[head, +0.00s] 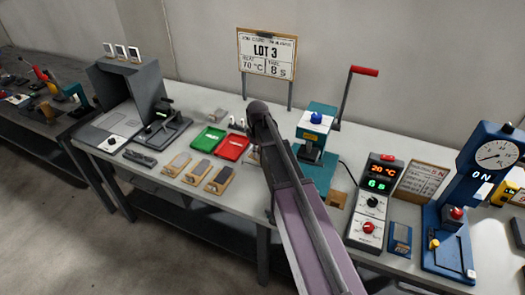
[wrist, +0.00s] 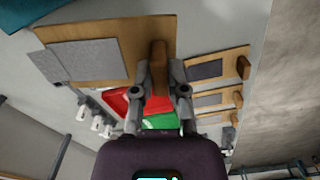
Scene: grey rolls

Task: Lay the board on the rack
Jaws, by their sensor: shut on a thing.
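In the wrist view, my gripper (wrist: 158,88) is shut on the brown upright grip of a wooden board (wrist: 150,35). The board carries a flat grey patch (wrist: 92,60), with another grey piece beside it at its left edge. My arm hides most of this area in the head view, so I cannot see the board clearly there. Several similar boards with grey patches lie in a row on the table; one of them (head: 197,173) is left of my arm, and they also show at the right of the wrist view (wrist: 218,68). I cannot tell for certain which thing is the rack.
A green tray (head: 207,139) and a red tray (head: 233,147) lie left of my arm. A teal press with a red-handled lever (head: 318,130), a control box (head: 370,200) and a blue dial machine (head: 450,210) stand to the right. A LOT 3 sign (head: 267,55) stands behind.

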